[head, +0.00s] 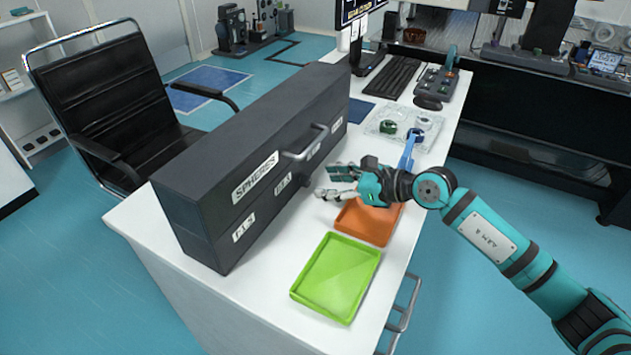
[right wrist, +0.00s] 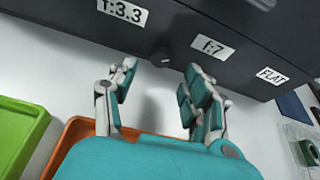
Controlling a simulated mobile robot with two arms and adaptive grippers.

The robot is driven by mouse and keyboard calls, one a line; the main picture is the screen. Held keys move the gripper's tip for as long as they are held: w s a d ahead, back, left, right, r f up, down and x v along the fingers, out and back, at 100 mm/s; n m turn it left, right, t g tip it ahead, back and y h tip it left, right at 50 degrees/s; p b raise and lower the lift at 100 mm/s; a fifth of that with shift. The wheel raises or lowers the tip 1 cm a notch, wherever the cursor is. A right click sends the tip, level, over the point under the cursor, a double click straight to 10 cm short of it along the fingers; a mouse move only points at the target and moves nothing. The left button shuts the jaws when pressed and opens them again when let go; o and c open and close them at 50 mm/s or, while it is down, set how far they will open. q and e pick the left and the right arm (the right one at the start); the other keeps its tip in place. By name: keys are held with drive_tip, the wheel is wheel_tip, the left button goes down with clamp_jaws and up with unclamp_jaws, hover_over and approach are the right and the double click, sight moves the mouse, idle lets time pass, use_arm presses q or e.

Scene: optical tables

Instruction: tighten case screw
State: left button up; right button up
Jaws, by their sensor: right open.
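The dark grey case (head: 215,215) stands on the white table, with white labels including SPHERES and a handle (head: 305,148) on its front. A small dark screw knob (right wrist: 160,60) sticks out low on the front, between the f:3.3 and f:7 labels in the right wrist view; it also shows in the head view (head: 306,181). My right gripper (head: 328,183) is open and empty in front of the case, its fingers pointing at the front. In the right wrist view the knob lies ahead of the gap between the fingers (right wrist: 158,92), apart from them. My left gripper is out of view.
An orange tray (head: 364,228) lies under my right gripper, and a green tray (head: 337,278) lies nearer. Behind are a clear tray with small round parts (head: 388,128), a blue tool (head: 408,150), a keyboard (head: 391,77) and a control box (head: 437,82). A black chair (head: 115,85) stands left.

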sight(309, 183)
drive_tip(key=x, duration=0.3)
drive_tip(key=shift+w+a+f, duration=0.15)
drive_tip(key=shift+w+a, duration=0.05)
drive_tip(key=shift+a, duration=0.15)
drive_tip(key=shift+w+a+f, duration=0.15)
drive_tip(key=shift+w+a, duration=0.05)
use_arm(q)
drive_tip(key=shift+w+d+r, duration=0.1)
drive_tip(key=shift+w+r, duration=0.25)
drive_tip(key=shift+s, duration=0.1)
use_arm(e)
drive_tip(key=shift+c, duration=0.2)
